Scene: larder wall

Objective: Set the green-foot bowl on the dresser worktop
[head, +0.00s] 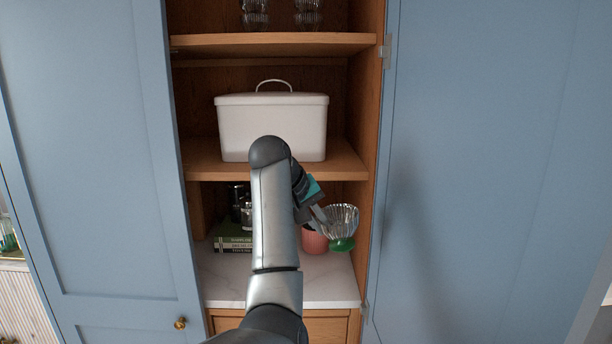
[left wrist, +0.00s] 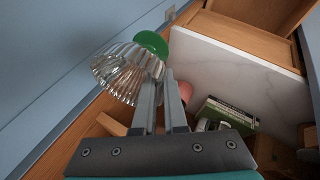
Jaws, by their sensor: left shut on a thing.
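The green-foot bowl is ribbed clear glass (head: 341,217) with a green foot at its lower end, and it is slightly tilted in the head view. My left gripper (head: 321,214) is shut on the bowl's side. The left wrist view shows the bowl (left wrist: 122,72) beside the fingers (left wrist: 163,88), with the foot away from the wrist. The dresser worktop is pale marble (head: 328,287); it also shows in the left wrist view (left wrist: 220,62). The bowl is held in the air near the worktop's right side, in front of a pink pot. My right gripper is out of view.
The pink pot (head: 314,241) and dark green books (head: 232,238) stand on the worktop, with dark-topped jars behind. A shelf above (head: 345,162) carries a white lidded box (head: 272,125). Blue doors (head: 480,170) flank the opening. The worktop's front right is clear.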

